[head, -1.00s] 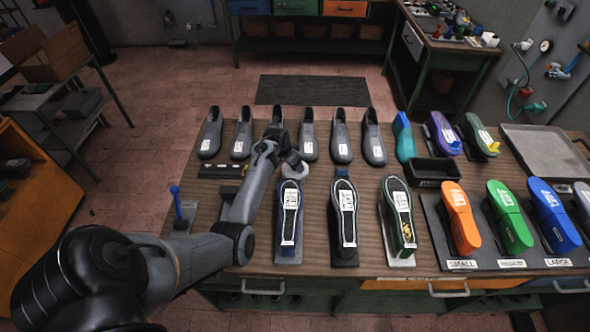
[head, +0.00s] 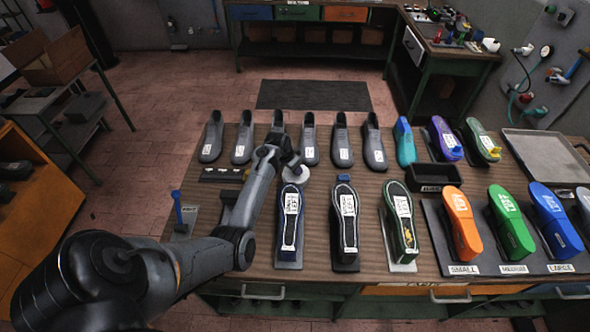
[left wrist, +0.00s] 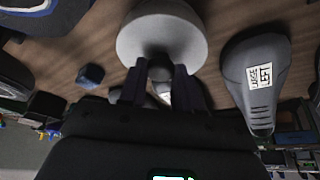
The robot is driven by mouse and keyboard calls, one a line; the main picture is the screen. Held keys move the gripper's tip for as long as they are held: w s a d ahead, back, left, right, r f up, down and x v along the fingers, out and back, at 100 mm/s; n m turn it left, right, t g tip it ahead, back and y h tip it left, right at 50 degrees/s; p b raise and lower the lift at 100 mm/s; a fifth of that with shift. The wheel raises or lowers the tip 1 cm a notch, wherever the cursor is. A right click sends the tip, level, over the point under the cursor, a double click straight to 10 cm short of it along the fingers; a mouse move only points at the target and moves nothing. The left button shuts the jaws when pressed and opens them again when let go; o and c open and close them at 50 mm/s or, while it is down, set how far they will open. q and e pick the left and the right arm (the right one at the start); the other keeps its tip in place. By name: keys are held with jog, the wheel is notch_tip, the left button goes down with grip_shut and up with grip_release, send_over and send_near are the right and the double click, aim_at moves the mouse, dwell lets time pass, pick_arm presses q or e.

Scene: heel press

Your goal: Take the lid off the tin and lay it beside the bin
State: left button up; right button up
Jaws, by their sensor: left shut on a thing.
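My left gripper (head: 287,158) is shut on a pale grey round lid (head: 297,173), near the middle of the table. In the left wrist view the lid (left wrist: 162,38) is a broad disc with a stem between the two fingers (left wrist: 160,88). It appears held above the wooden table; I cannot tell how high. No tin can be made out; it may be hidden behind the gripper. A small black open-topped box (head: 434,177), possibly the bin, stands to the right of the gripper. My right gripper is not in view.
Several grey shoe forms (head: 341,143) stand in a row behind the gripper. Labelled shoes (head: 291,220) stand just in front. Orange (head: 460,218), green and blue forms stand at the right, with a grey tray (head: 545,155) behind. Some bare table (head: 370,186) lies left of the black box.

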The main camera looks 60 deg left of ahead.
pick_arm(q)
jog(key=shift+r, duration=0.7)
notch_tip(320, 180, up, 3)
jog(key=shift+f, duration=0.15)
jog(key=w+d+r, duration=0.1)
jog(key=d+r, duration=0.5)
jog(key=d, duration=0.5)
jog(key=shift+w+d+r+p, duration=0.25)
jog(key=shift+w+r+p, duration=0.05)
jog(key=shift+r, duration=0.05)
